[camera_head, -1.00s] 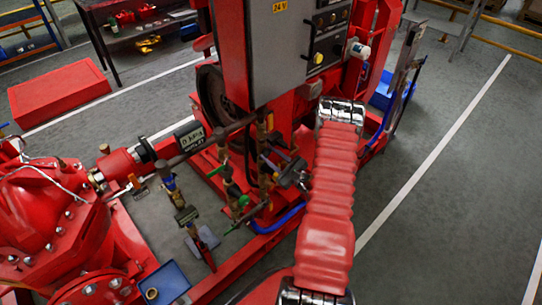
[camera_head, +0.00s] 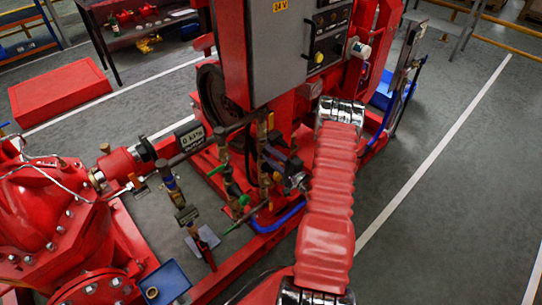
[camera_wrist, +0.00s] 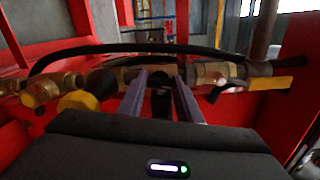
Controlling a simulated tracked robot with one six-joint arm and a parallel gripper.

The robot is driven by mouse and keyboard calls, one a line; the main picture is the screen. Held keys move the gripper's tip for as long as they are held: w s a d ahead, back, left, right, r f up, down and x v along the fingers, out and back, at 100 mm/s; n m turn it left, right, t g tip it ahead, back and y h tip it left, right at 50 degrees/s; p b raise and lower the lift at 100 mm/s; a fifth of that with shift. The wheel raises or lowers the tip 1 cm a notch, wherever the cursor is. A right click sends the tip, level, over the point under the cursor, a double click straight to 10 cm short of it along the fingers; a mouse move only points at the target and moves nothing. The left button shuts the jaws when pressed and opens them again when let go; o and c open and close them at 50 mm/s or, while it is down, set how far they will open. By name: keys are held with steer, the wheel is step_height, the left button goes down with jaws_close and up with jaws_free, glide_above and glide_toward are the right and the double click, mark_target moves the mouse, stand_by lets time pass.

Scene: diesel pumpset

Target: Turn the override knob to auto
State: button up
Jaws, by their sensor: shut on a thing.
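My gripper (camera_wrist: 160,84) has its two grey fingers closed around a dark knob-like piece (camera_wrist: 160,103) in front of the brass pipework in the wrist view. I take this piece to be the override knob; its markings and its position cannot be read. The fingers and my gripper's dark body hide most of it. In the head view my gripper (camera_head: 293,178) is small and dark, beside the brass pipework (camera_head: 264,165) below the grey control box. A yellow and black round part (camera_wrist: 88,94) sits just left of the fingers in the wrist view.
Brass fittings (camera_wrist: 213,73) and a yellow lever (camera_wrist: 270,83) lie right of the fingers. A black hose (camera_wrist: 110,48) arches behind them. The grey control box (camera_head: 288,50) stands above. Open floor (camera_head: 450,190) lies at right.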

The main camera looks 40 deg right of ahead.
steer(key=shift+a+f+n, duration=0.2)
steer(key=shift+n, duration=0.8)
steer(key=o, duration=1)
steer(key=shift+d, duration=0.1)
steer(key=shift+o, duration=0.2)
steer(key=shift+s, duration=0.15)
steer(key=s, duration=1.3)
steer(key=shift+s+d, duration=0.2)
steer(key=shift+s, duration=0.1)
